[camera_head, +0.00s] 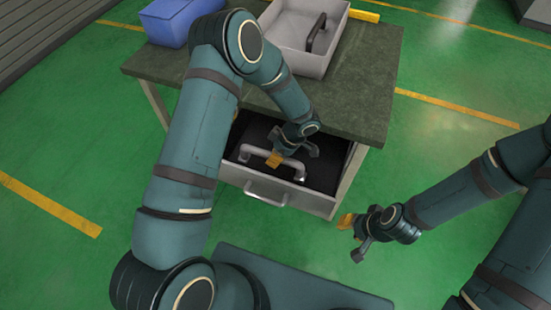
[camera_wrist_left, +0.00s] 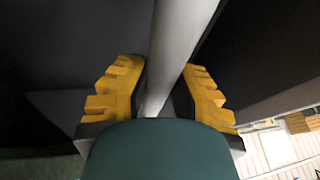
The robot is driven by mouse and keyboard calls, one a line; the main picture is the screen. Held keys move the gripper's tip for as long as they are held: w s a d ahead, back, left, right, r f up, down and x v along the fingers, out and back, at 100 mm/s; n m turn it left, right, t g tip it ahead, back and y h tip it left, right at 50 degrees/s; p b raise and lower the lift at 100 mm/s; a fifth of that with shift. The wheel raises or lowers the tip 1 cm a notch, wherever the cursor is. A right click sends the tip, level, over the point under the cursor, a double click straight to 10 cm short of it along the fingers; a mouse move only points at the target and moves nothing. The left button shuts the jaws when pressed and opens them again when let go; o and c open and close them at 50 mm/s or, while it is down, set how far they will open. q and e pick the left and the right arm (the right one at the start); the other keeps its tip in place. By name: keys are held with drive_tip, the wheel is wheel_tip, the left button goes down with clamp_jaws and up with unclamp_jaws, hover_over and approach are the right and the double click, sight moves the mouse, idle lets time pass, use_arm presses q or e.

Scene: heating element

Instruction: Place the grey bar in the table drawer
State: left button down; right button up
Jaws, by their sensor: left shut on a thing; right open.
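The grey bar (camera_head: 262,152), a light bar with bent ends, is at the opening of the pulled-out table drawer (camera_head: 317,205), above its dark interior. I cannot tell whether it touches the drawer floor. My left gripper (camera_head: 275,159) is shut on the bar near its middle. In the left wrist view the bar (camera_wrist_left: 180,45) runs between the yellow fingers of the left gripper (camera_wrist_left: 160,95). The drawer's front handle (camera_head: 264,196) is just below the bar in the head view. My right gripper (camera_head: 352,238) is open and empty, to the right of the drawer, over the floor.
The dark table top (camera_head: 355,85) is above the drawer. On it stand a grey tray (camera_head: 298,62) holding a dark handle-shaped piece (camera_head: 316,36), and a blue bin (camera_head: 172,25). Green floor surrounds the table.

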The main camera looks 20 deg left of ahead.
use_arm(q)
drive_tip(key=shift+f, duration=0.5)
drive_tip(key=shift+f, duration=0.1)
drive_tip(key=c, duration=0.9)
unclamp_jaws()
